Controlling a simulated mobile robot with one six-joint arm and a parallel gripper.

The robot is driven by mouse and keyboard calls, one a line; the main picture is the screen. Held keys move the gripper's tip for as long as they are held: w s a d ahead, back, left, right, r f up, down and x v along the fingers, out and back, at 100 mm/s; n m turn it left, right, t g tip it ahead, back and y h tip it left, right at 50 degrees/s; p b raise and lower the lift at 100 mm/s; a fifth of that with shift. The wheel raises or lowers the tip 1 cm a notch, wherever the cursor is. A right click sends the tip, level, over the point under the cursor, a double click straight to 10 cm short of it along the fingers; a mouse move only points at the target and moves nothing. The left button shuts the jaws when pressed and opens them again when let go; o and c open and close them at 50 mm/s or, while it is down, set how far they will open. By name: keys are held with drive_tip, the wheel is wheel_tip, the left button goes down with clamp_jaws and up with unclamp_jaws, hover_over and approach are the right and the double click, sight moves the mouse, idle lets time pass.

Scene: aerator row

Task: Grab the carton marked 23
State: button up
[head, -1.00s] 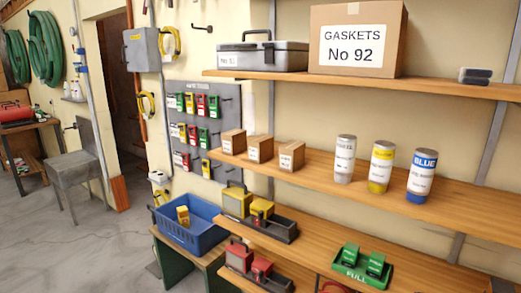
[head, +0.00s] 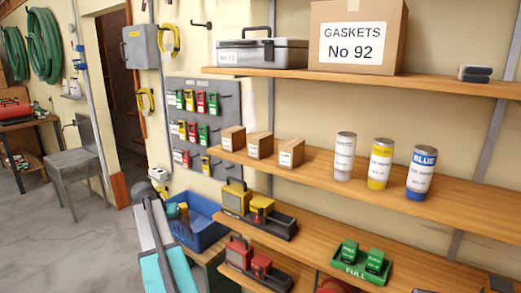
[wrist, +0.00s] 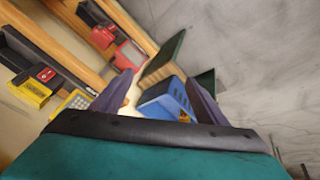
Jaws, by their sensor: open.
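Three small brown cartons stand in a row at the left end of the middle shelf in the head view: a left one (head: 232,138), a middle one (head: 259,146) and a right one (head: 291,153). Each has a small white label too small to read, so I cannot tell which is marked 23. A large carton (head: 320,20) on the top shelf reads "GASKETS No 92". My gripper (wrist: 160,78) is open in the wrist view, with nothing seen between its fingers. In the head view my teal and grey arm is at the lower left, below and left of the small cartons.
White, yellow and blue labelled cans (head: 381,164) stand right of the cartons. A blue crate (head: 205,236) lies beyond my arm. Yellow and red devices (head: 238,252) sit on the lower shelves. A grey case (head: 262,54) is above. Shelf between cartons and cans is free.

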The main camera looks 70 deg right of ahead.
drive_tip(key=s+d+r+m+h, duration=0.15)
drive_tip(key=s+d+r, duration=0.25)
drive_tip(key=d+r, duration=0.55)
drive_tip(key=m+g+h, duration=0.2)
drive_tip(key=m, duration=0.5)
approach(257, 137)
drive_tip(key=w+x, duration=0.1)
drive_tip(key=x, duration=0.3)
drive_tip(key=shift+s+r, duration=0.1)
drive_tip(key=shift+s, duration=0.2)
drive_tip(key=shift+p+x, duration=1.25)
drive_tip(key=shift+x, duration=3.05)
drive_tip(key=shift+d, duration=0.15)
